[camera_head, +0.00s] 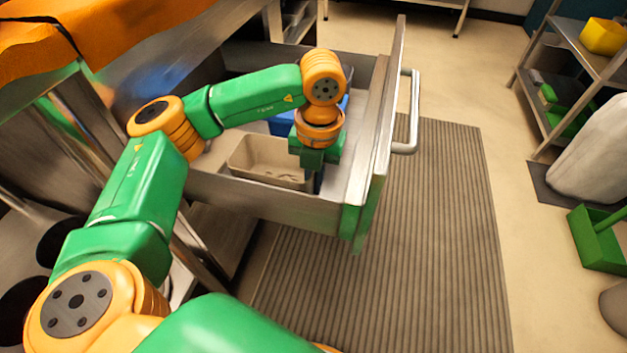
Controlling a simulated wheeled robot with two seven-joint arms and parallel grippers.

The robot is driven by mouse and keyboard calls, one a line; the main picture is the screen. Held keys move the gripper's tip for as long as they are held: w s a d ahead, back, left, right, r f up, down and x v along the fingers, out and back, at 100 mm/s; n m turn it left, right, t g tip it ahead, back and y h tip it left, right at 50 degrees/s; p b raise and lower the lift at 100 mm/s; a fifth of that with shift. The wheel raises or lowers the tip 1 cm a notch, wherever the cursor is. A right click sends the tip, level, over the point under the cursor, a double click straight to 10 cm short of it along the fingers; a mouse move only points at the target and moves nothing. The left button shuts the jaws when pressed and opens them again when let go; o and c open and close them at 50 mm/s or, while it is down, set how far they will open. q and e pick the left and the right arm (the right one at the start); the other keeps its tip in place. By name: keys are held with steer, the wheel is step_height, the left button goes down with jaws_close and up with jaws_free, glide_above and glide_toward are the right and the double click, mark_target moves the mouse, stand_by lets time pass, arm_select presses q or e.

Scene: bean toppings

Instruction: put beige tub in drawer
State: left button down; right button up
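The beige tub (262,152) is an open, rectangular tub inside the pulled-out metal drawer (270,200), near its near side wall. Its inside looks mostly empty, with a few small dark marks at the bottom. My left gripper (317,180) points down at the tub's right end, between the tub and the drawer front. Its body covers that end, and its fingertips are mostly hidden, so I cannot tell whether they grip the rim. My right gripper is not in view.
A blue container (283,123) lies behind the tub in the drawer, partly behind my arm. The drawer front (385,110) has a long handle (413,115). A striped mat (440,230) covers the floor. A shelf with a yellow bin (604,36) stands at right.

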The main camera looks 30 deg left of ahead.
arm_select(q)
steer(key=shift+f, duration=0.15)
steer(key=c, duration=1.1)
jaws_free()
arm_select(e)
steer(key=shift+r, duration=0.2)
